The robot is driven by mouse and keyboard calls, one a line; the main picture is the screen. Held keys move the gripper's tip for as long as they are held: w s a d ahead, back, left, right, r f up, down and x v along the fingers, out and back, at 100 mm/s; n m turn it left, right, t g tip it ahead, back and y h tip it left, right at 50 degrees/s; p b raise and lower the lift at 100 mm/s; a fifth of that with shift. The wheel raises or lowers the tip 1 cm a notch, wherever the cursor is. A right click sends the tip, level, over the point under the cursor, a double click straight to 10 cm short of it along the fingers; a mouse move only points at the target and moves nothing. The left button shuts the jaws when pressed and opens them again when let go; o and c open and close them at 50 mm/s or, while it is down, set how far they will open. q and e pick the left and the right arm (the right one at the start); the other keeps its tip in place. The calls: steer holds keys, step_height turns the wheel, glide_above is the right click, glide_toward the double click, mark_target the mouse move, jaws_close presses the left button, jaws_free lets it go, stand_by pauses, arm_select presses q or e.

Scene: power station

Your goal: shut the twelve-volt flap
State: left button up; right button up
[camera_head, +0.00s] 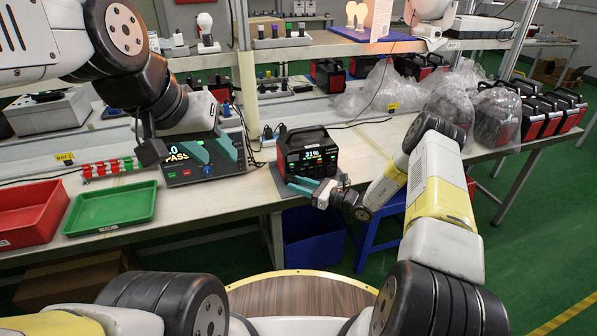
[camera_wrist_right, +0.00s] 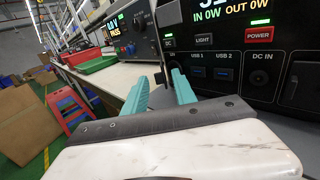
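My left gripper (camera_head: 212,150) is open and empty in front of the PASS tester.
The tester (camera_head: 195,172) stands left of the station. A green tray (camera_head: 112,207) and a red tray (camera_head: 30,212) lie further left. Bagged units (camera_head: 497,115) crowd the right bench. A blue bin (camera_head: 313,236) is below the bench edge. A shelf runs above.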

jaws_close()
steer(key=shift+w+d+r+n+g+y, duration=0.15)
steer(key=shift+w+n+g+y, duration=0.2)
steer(key=shift+n+g, duration=0.35)
steer(key=shift+w+d+n+g+y, duration=0.15)
steer(key=shift+n+g+y, duration=0.25)
steer(key=shift+g, duration=0.4)
steer(key=shift+w+d+n+g+y, duration=0.15)
steer(key=shift+n+g, duration=0.35)
steer(key=shift+g, duration=0.3)
steer(key=shift+a, duration=0.15)
steer(key=shift+o, duration=0.2)
jaws_free()
steer(key=shift+s+t, duration=0.1)
steer(key=shift+t, duration=0.2)
